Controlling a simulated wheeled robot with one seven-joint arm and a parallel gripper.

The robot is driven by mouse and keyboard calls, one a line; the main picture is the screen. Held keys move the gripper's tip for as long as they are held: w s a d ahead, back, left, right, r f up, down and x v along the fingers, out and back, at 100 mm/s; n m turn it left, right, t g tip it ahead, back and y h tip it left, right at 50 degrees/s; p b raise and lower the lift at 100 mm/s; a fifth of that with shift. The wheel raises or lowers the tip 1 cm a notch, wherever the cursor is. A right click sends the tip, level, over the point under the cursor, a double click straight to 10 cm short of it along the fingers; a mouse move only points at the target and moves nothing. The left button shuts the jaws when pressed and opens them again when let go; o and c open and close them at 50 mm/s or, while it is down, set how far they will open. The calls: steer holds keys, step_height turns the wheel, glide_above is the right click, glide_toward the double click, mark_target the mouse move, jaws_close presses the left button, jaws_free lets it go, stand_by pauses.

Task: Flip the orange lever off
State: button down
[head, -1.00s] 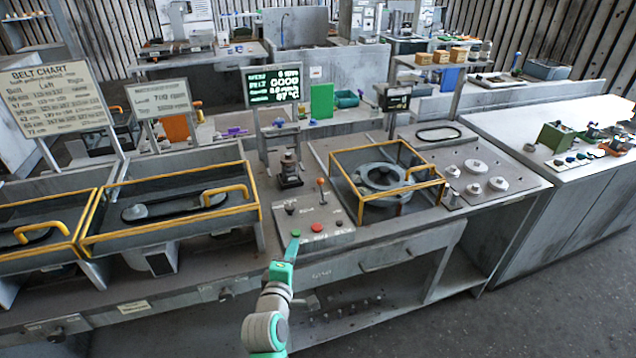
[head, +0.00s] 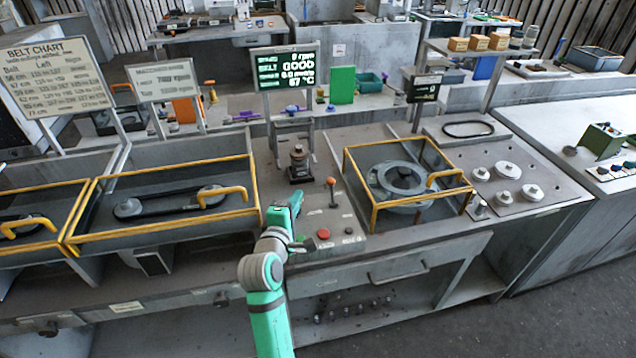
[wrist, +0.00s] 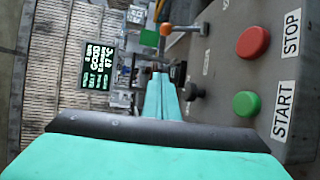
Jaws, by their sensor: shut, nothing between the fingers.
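The orange lever (head: 331,182) stands up from the grey control panel (head: 349,222), behind the red button. In the wrist view its orange knob (wrist: 166,29) shows beyond my fingertips, with its stem running right to the panel. My gripper (head: 296,196) is shut and empty, over the panel's left side. It is left of the lever and apart from it. In the wrist view the closed fingertips (wrist: 158,78) point towards the back of the panel, and a black knob (wrist: 191,92) sits beside them.
The red STOP button (wrist: 253,42) and green START button (wrist: 246,104) are close to my gripper. A dark post-like device (head: 299,163) stands behind the panel. Yellow-framed guards are at left (head: 170,228) and right (head: 376,216). A lit display (head: 286,68) rises behind.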

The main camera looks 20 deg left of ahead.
mark_target(332, 192)
steer(key=shift+d, duration=0.35)
steer(key=shift+w+d+f, duration=0.1)
steer(key=shift+w+d, duration=0.1)
steer(key=shift+w, duration=0.2)
steer(key=x, duration=0.9)
steer(key=shift+a, duration=0.1)
steer(key=shift+w, duration=0.25)
steer(key=shift+s+d+r, duration=0.1)
steer(key=shift+s+d, duration=0.15)
steer(key=shift+d, duration=0.75)
steer(key=shift+s+d+r, duration=0.15)
steer(key=shift+s+d, duration=0.05)
steer(key=shift+d, duration=0.75)
